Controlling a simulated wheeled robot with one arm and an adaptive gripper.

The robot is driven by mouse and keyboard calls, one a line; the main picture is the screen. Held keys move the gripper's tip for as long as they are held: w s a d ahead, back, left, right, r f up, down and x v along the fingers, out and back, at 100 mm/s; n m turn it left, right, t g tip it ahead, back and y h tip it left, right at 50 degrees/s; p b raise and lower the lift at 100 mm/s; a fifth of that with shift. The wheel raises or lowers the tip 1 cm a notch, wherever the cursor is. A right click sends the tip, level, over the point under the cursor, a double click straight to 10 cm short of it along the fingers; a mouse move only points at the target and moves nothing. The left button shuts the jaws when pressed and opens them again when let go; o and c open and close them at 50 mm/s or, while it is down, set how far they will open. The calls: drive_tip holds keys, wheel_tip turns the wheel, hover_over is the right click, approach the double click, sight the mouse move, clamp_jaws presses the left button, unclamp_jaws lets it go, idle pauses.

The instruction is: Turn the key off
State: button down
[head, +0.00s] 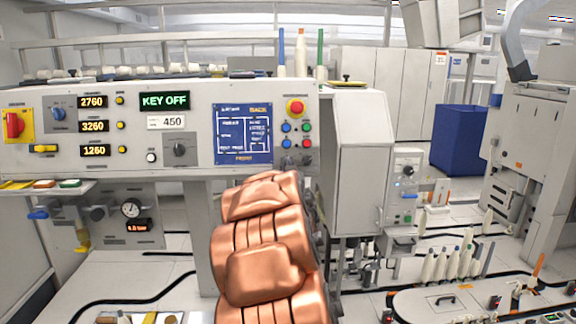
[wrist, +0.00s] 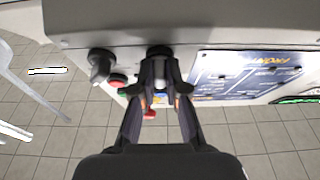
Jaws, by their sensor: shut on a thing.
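The small display (head: 165,101) on the machine's front panel reads KEY OFF in green. In the wrist view, my gripper (wrist: 160,65) has its two dark fingers closed together at a round black key switch (wrist: 159,51) on the panel's edge row. The key itself is mostly hidden between the fingertips, so its angle cannot be told. In the head view, my copper-coloured arm rises in front of the panel and the gripper is hidden behind it. The key switch shows in the head view (head: 287,160) just above the arm, below the blue and green buttons.
Beside the key switch is a grey knob (wrist: 101,65) with a red button (wrist: 118,80) near it. A blue diagram plate (head: 243,134) lies left of it in the head view. A red emergency stop (head: 295,107) sits above. Bobbins (head: 455,262) stand on the right.

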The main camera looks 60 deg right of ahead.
drive_tip(key=c, duration=1.2)
unclamp_jaws()
drive_tip(key=v, duration=0.7)
drive_tip(key=shift+a, duration=0.25)
drive_tip(key=shift+s+f, duration=0.1)
